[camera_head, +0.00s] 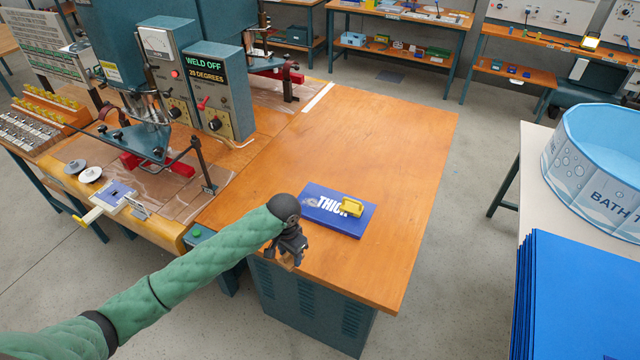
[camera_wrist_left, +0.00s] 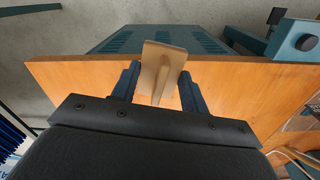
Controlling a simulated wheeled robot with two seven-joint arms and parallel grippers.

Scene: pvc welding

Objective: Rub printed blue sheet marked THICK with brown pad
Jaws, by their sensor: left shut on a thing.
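The blue sheet (camera_head: 333,221) printed THICK in white lies flat on the orange-brown wooden table. A yellow object (camera_head: 352,207) rests on it and covers the end of the lettering. My left gripper (camera_head: 290,255) is by the table's front edge, to the left of and nearer than the sheet. In the left wrist view its two dark fingers (camera_wrist_left: 158,88) are shut on the brown pad (camera_wrist_left: 160,66). A small bit of the pad shows below the gripper in the head view (camera_head: 286,264). The sheet does not show in the wrist view. My right gripper is not in view.
The welding machine (camera_head: 222,80), with a WELD OFF display, stands left of the bare tabletop (camera_head: 400,150). Blue sheets (camera_head: 580,295) are stacked at the right, near a bath tub.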

